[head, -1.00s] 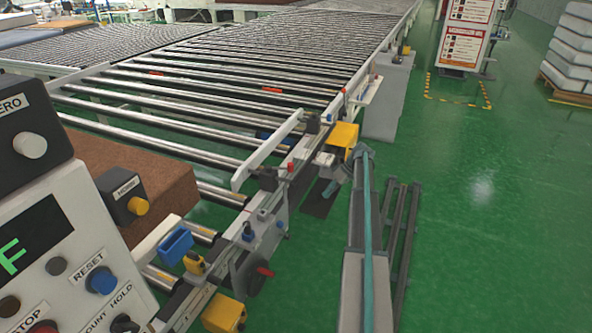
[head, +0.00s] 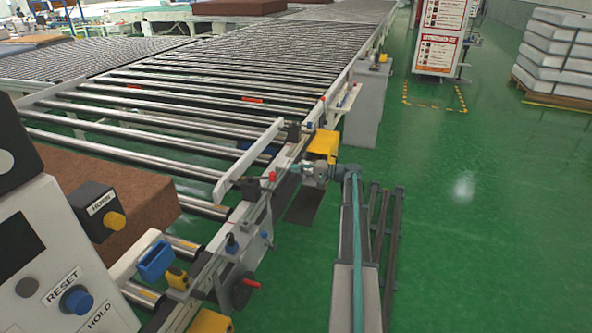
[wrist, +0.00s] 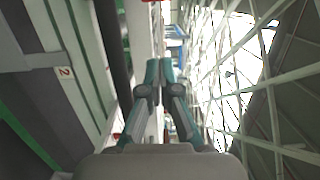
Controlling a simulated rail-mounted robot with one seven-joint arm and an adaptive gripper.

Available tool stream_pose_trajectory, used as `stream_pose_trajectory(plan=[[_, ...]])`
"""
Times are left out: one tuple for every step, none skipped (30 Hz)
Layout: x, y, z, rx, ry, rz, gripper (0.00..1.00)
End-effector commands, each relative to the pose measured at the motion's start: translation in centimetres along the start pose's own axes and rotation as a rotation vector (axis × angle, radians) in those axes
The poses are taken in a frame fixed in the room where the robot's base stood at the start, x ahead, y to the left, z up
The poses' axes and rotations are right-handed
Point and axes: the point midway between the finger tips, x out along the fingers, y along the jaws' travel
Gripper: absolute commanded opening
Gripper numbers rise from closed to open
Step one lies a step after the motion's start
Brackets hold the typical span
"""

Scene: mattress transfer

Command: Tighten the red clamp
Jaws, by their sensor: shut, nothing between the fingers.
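A small red-topped clamp (head: 272,176) stands on the side rail of the roller conveyor in the head view. My gripper (head: 295,173) is just right of it, at rail height, pointing left toward it. I cannot tell whether they touch. In the wrist view my gripper's two teal-and-grey fingers (wrist: 158,72) are together at the tips, with nothing between them. A red piece (wrist: 150,1) is cut off at the top edge there; I cannot tell if it is the same clamp. A red-handled handwheel (head: 248,285) sits lower on the conveyor side.
A yellow box (head: 323,144) is close behind my gripper on the rail. A white guide bar (head: 248,163) slants over the rollers. A control panel (head: 60,270) with a blue RESET button fills the lower left.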

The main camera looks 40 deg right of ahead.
Motion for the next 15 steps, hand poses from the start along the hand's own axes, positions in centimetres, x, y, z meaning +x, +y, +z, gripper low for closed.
stream_pose_trajectory(plan=[[1.1,-0.2,0.1,0.000,-0.003,0.000,0.00],[1.6,-0.2,0.0,0.000,-0.003,0.000,0.00],[2.4,-0.2,0.0,0.000,-0.002,0.000,0.00],[3.0,-0.3,0.1,0.000,-0.003,0.000,0.00],[3.6,-0.3,0.1,0.000,-0.004,0.000,0.00],[4.4,-0.3,0.0,0.000,-0.003,0.000,0.00],[5.0,-0.3,0.0,-0.001,-0.003,0.000,0.00],[5.6,-0.3,0.0,-0.001,-0.003,0.000,0.00],[6.4,-0.3,0.0,-0.001,-0.004,0.000,0.00],[6.9,-0.3,0.0,-0.001,-0.003,0.000,0.00],[7.4,-0.3,0.0,-0.002,-0.002,0.000,0.00],[8.0,-0.2,0.1,-0.002,-0.003,0.001,0.00],[7.4,-0.3,1.1,-0.001,-0.001,0.001,0.00],[7.1,-0.3,1.6,-0.001,0.000,0.001,0.00],[6.9,-0.2,2.1,-0.001,0.001,0.001,0.00]])
